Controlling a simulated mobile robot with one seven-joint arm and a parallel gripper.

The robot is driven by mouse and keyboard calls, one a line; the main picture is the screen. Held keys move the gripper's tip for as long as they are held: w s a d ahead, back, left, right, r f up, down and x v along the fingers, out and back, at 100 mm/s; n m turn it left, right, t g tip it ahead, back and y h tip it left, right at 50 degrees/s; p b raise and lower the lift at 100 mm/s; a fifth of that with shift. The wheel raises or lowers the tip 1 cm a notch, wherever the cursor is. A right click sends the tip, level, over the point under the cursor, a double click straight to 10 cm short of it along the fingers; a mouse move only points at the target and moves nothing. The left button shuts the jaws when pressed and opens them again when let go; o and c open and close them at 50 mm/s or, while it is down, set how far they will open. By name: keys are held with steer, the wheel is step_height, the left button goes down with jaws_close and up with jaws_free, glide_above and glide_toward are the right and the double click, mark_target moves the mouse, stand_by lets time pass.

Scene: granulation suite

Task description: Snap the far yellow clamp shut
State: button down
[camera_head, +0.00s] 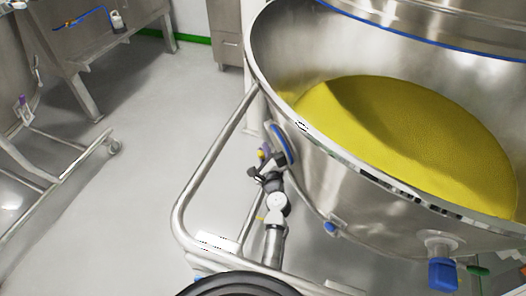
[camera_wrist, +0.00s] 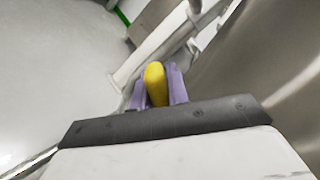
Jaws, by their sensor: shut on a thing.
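The yellow clamp handle (camera_wrist: 155,84) sits between the two purple fingers of my gripper (camera_wrist: 160,86) in the wrist view. The fingers are shut on it. In the head view my gripper (camera_head: 265,154) is beside the steel bowl's left wall, near a blue-rimmed round port. Only a small bit of yellow (camera_head: 260,154) shows there. The rest of the clamp is hidden by my gripper and wrist, so I cannot tell whether its latch is closed.
The steel bowl (camera_head: 312,160) holds yellow powder (camera_head: 400,130). A tubular frame rail (camera_head: 208,165) runs left of my arm. Blue-capped fittings (camera_head: 441,272) stick out of the bowl's lower wall. The grey floor (camera_head: 150,150) at left is open, with steel carts beyond.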

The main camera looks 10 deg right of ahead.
steer(key=shift+d+r+m, duration=0.2)
steer(key=shift+r+m, duration=0.2)
steer(key=shift+m, duration=0.4)
steer(key=c, duration=1.4)
jaws_free()
steer(key=shift+o, duration=0.2)
steer(key=shift+s+f, duration=0.1)
